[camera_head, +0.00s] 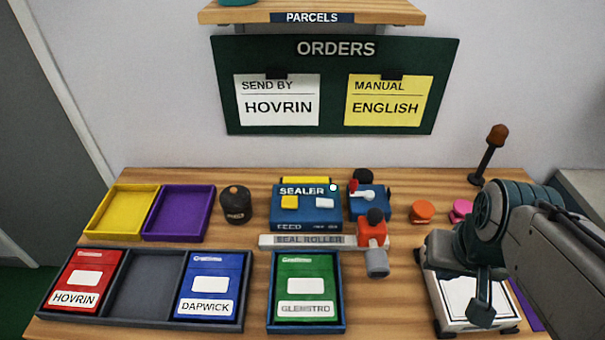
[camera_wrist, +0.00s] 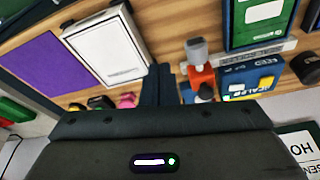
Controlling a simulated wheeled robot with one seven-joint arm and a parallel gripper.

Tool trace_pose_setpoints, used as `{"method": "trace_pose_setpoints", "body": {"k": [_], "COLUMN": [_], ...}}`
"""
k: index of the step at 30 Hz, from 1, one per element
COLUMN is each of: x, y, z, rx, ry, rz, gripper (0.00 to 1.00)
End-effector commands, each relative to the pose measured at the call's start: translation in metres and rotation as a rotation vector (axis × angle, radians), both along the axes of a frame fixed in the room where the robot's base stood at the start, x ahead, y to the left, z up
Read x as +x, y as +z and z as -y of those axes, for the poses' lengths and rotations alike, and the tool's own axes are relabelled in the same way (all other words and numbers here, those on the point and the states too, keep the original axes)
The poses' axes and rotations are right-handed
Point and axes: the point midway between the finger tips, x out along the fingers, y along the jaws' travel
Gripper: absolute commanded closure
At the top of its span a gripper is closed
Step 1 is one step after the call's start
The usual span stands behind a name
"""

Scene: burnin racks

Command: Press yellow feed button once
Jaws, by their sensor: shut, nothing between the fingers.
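The yellow feed button (camera_head: 289,202) sits on top of the blue sealer (camera_head: 305,222), left of a white button (camera_head: 325,203). The word FEED is on the sealer's front, below the yellow button. In the wrist view the sealer (camera_wrist: 238,76) shows inverted at the right, with its yellow button (camera_wrist: 266,82). My gripper (camera_head: 481,313) is at the right side of the table, over the white-topped box and well apart from the sealer. Its fingers (camera_wrist: 157,70) are together and empty in the wrist view.
A blue device (camera_head: 370,203) with a red part and a dark jar (camera_head: 236,205) flank the sealer. Trays with red, blue and green packs line the front. Orange and pink items lie at right.

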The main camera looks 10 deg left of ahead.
Motion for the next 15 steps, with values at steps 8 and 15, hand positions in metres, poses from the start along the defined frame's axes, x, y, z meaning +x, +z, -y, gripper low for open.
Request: {"method": "trace_pose_setpoints", "body": {"k": [8,15], "x": [0.005,0.064], "y": [0.001,0.010], "z": [-0.007,-0.074], "rx": [0.027,0.290], "ry": [-0.007,-0.114], "rz": [0.000,-0.005], "gripper": [1.00,1.00]}}
